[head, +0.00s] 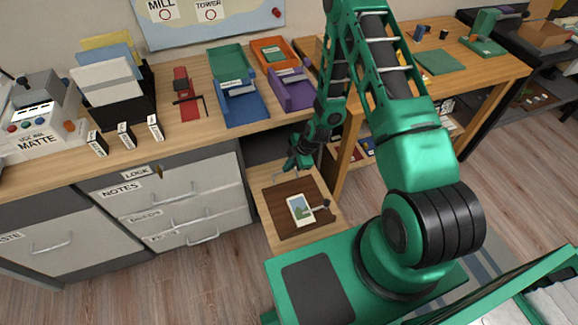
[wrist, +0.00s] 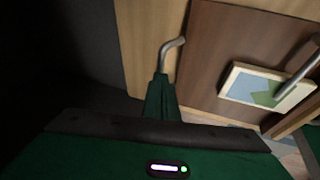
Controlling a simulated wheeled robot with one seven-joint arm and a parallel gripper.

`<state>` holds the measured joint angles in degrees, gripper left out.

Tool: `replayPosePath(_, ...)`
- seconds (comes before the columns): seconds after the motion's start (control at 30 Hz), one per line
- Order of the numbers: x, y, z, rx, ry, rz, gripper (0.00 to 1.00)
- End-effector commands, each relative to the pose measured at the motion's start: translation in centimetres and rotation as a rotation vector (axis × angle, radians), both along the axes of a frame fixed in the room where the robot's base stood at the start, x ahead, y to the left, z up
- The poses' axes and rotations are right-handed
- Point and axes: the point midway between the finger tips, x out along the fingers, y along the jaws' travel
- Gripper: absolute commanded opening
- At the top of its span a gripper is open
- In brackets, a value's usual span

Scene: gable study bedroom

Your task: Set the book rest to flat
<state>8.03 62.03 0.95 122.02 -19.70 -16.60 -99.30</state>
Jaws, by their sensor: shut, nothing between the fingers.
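The book rest appears to be the dark brown panel (head: 283,222) set on a pale wooden board below the desk front; it also shows in the wrist view (wrist: 205,70). I cannot tell its tilt angle. A picture card (head: 299,210) lies on it, with a metal rod ending in a dark knob (head: 325,204) beside the card. My gripper (head: 293,166) is at the panel's far edge, shut and empty.
The desk (head: 170,135) holds coloured trays (head: 240,100), a red device (head: 186,95) and a file holder (head: 120,110). Grey drawers (head: 180,205) stand left of the panel. A second wooden table (head: 480,70) stands at right. Open floor (head: 210,275) lies at front left.

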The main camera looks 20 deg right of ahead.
Motion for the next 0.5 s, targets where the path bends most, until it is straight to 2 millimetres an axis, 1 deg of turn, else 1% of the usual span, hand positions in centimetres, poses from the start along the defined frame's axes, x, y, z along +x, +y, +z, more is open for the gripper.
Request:
replayPosePath(0.03,-0.3,0.0,-0.3,-0.001,0.006,0.0,0.0)
replayPosePath(0.3,-0.5,-0.1,-0.3,-0.003,0.012,0.0,0.0)
replayPosePath(0.37,-0.6,-0.2,0.0,-0.004,0.012,-0.001,0.0)
replayPosePath(0.5,-0.8,-0.7,1.6,-0.003,0.009,0.0,0.0)
